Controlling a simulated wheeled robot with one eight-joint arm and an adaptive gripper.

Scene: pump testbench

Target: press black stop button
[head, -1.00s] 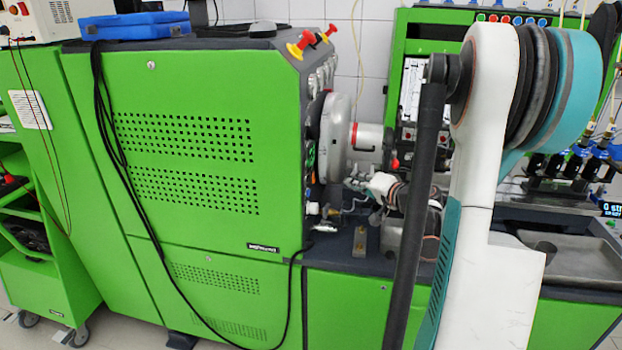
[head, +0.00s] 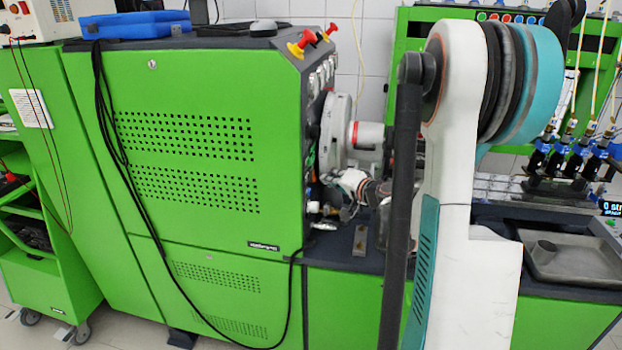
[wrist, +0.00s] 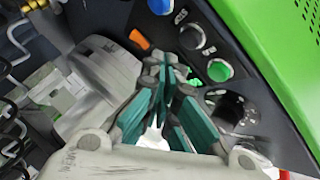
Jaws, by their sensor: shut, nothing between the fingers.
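In the wrist view, my gripper (wrist: 176,74) has teal fingers, shut and empty, pointing at the dark control panel. Just beyond the fingertips on the panel is a round black control (wrist: 191,38) with a greyish face. A green button (wrist: 219,70) sits to its lower right, right of the fingertips. I cannot tell for certain which black control is the stop button, or whether the fingers touch the panel. In the head view, the panel is seen edge-on and its buttons and my fingertips are not clear.
An orange switch (wrist: 139,40) and a blue button (wrist: 159,6) are on the same panel. A dark round socket (wrist: 232,106) lies close to the right of the fingers. The green cabinet (head: 200,220) stands left of my arm. A metal tray (head: 575,262) is at right.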

